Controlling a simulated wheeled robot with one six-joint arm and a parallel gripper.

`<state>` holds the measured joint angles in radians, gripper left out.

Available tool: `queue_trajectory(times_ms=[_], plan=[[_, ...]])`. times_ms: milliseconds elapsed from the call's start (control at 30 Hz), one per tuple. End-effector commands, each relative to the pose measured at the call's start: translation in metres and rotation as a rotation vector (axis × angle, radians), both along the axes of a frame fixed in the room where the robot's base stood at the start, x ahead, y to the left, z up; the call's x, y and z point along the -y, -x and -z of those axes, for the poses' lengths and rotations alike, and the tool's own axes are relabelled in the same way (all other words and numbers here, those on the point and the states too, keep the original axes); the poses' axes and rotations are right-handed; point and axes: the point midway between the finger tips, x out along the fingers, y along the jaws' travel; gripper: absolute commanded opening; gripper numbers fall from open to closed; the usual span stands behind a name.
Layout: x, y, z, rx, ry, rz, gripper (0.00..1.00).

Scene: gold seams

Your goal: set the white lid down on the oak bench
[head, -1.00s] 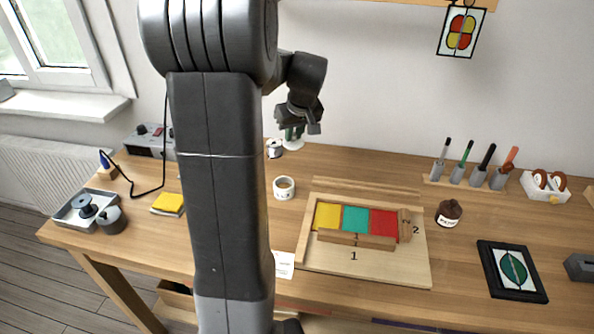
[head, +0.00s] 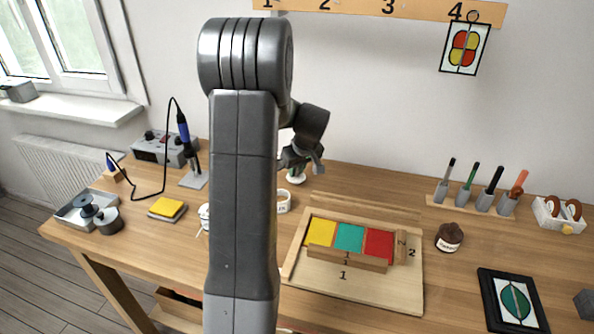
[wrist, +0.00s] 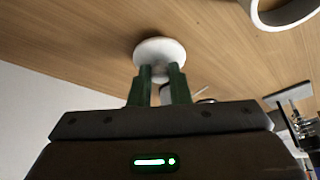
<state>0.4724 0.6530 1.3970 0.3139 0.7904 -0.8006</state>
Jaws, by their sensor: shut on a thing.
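My gripper (wrist: 161,72) is shut on the white lid (wrist: 160,50), its green fingers closed on the lid's knob. The lid's round disc faces the wood of the oak bench (wrist: 85,45). In the head view the lid (head: 296,179) shows as a small white shape below my gripper (head: 300,164), over the back part of the bench (head: 150,235). Whether the lid touches the wood I cannot tell. My arm covers part of the bench.
A white pot (head: 284,204) stands near the lid, partly behind my arm; its rim (wrist: 285,18) shows in the wrist view. A soldering iron stand (head: 193,179) is to the left. The wooden board with coloured glass (head: 350,285) lies to the right.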

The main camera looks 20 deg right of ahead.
Motion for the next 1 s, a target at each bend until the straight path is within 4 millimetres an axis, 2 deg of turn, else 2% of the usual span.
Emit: queue_trajectory(times_ms=[67,400,433,500,533,833,1000], plan=[[0.000,0.000,0.007,-0.001,0.000,0.001,0.00],[0.000,0.000,0.012,0.001,0.000,0.001,0.00],[0.000,0.000,0.010,0.001,0.000,0.001,0.22],[0.000,0.000,0.010,0.001,0.000,0.001,0.36],[0.000,0.000,0.010,0.001,-0.001,0.001,0.38],[0.000,0.000,0.008,0.001,0.000,0.001,0.38],[0.001,0.005,-0.008,0.004,0.002,0.001,0.38]])
